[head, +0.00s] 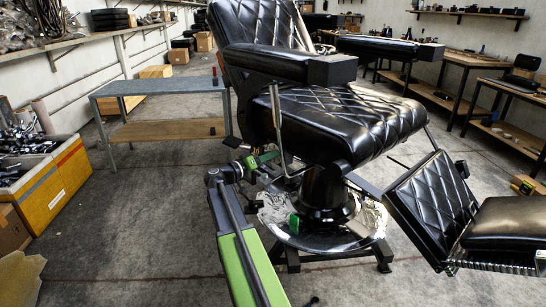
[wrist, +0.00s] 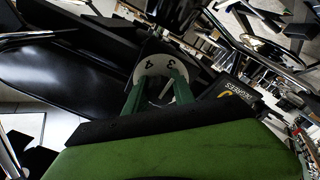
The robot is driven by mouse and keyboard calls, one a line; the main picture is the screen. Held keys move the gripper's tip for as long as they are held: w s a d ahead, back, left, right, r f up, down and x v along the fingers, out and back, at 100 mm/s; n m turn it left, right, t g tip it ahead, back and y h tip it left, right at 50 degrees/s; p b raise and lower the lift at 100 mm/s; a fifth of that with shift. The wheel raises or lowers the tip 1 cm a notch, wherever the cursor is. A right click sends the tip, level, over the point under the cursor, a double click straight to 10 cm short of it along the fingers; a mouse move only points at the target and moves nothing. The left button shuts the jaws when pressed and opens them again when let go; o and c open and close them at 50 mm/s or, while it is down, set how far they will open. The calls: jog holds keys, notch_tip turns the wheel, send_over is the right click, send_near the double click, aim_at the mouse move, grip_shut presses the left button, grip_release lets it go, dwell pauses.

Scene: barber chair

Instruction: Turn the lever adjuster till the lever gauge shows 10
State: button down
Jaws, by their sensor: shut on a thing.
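The black barber chair (head: 345,115) stands in the middle of the head view, with a thin metal lever (head: 279,125) hanging at its near side. My gripper (head: 268,160) reaches in low beside the lever. In the wrist view, my gripper's green fingers (wrist: 160,98) are shut on the lever adjuster, a pale round dial (wrist: 150,68) whose figures 3 and 4 show past the fingers. To its right is the lever gauge (wrist: 236,90), a black plate with a yellow figure and the word DEGREES, seen tilted. Its full reading cannot be made out. The fingers hide part of the dial.
The chair's footrest (head: 435,205) juts out at the right. Workbenches (head: 460,65) line the right wall.

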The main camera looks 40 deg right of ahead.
jog(key=shift+a+n, duration=0.15)
jog(key=shift+n, duration=0.75)
jog(key=c, duration=1.1)
grip_release()
jog(key=shift+r, duration=0.1)
jog(key=shift+o, duration=0.2)
jog(key=w+a, duration=0.2)
jog(key=a, duration=1.5)
jog(key=shift+a+f, duration=0.15)
jog(key=shift+f, duration=0.05)
jog(key=shift+a, duration=0.1)
